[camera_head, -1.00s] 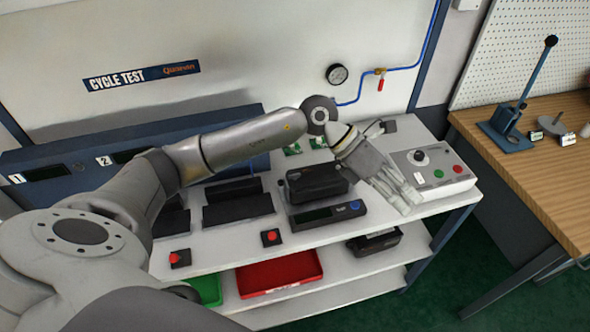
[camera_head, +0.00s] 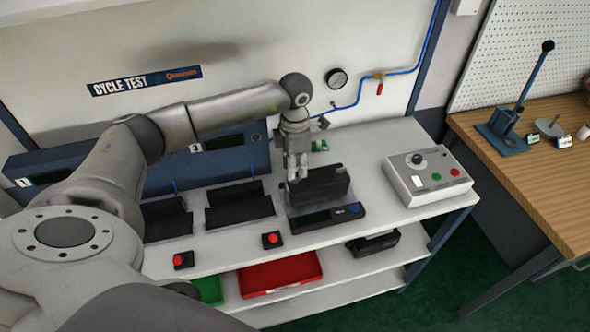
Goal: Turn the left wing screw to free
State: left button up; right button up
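A black box-shaped unit (camera_head: 322,184), which looks like the valve positioner, sits on the white bench behind a dark device with a blue button. My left gripper (camera_head: 293,178) points down at the left end of this black unit, very near its top. I cannot tell whether it touches. Its fingertips are small and partly merge with the dark unit, so their opening is unclear. No wing screw can be made out at this size. My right gripper is not in view.
A grey control box (camera_head: 427,178) with a knob and buttons stands to the right. Two black cradles stand to the left, with red buttons (camera_head: 272,239) in front. A red tray (camera_head: 280,274) is on the shelf below. The bench between unit and control box is clear.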

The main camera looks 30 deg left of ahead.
pick_arm(q)
jog(key=shift+f+p, duration=0.35)
jog(key=shift+f, duration=1.45)
grip_shut()
